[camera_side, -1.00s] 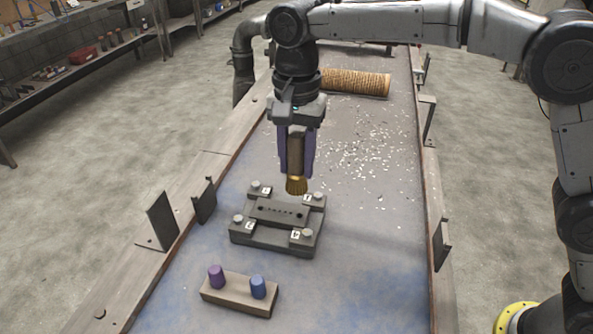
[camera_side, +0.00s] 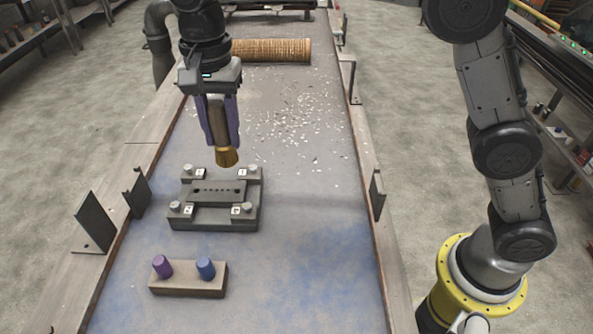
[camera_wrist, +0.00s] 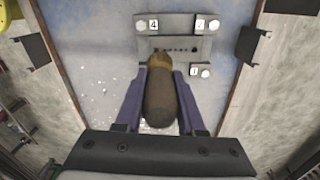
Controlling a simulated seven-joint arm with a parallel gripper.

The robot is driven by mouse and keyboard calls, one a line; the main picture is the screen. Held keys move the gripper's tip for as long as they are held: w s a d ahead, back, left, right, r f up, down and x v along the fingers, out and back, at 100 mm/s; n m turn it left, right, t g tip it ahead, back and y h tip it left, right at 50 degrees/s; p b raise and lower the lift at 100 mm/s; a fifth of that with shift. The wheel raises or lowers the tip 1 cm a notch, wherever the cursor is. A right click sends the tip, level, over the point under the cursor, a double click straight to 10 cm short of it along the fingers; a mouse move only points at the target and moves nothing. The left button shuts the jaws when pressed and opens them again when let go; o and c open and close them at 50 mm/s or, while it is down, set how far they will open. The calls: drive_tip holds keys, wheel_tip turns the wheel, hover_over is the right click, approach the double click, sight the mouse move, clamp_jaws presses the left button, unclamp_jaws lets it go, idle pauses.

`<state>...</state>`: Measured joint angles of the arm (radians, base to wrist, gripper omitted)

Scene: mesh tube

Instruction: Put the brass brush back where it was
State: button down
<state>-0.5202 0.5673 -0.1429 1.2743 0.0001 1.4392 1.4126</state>
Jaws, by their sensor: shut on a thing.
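My gripper (camera_side: 221,142) points down with its purple fingers shut on the brass brush (camera_side: 227,157). The brush hangs upright, its brown handle between the fingers and its golden bristles lowest. In the wrist view the brush (camera_wrist: 160,102) lies between the two fingers (camera_wrist: 159,72), and its handle hides most of the bristles. The bristles are in the air, just above and behind the far edge of a dark grey fixture (camera_side: 218,190) in the side view. No place marked for the brush can be made out.
The fixture has corner bolts, numbered tags and a row of holes. A wooden block (camera_side: 188,284) with a purple peg (camera_side: 161,266) and a blue peg (camera_side: 205,267) stands nearer. A ribbed tan roll (camera_side: 272,50) lies behind. Pale flakes (camera_side: 290,120) litter the bench; brackets (camera_side: 377,190) line its edges.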

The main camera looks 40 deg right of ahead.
drive_tip(key=s+d+r+m, duration=0.1)
drive_tip(key=s+d+m, duration=0.7)
drive_tip(key=s+d, duration=1.3)
drive_tip(key=shift+w+a+f, duration=0.4)
drive_tip(key=shift+w+f, duration=1.7)
drive_tip(key=shift+w, duration=0.25)
drive_tip(key=shift+w+a+f, duration=0.4)
drive_tip(key=shift+w+f, duration=1.7)
drive_tip(key=shift+w, duration=0.2)
drive_tip(key=shift+w+a+f, duration=0.4)
drive_tip(key=shift+w+f, duration=1.7)
drive_tip(key=shift+w, duration=0.25)
drive_tip(key=shift+f, duration=0.15)
drive_tip(key=c, duration=0.5)
unclamp_jaws()
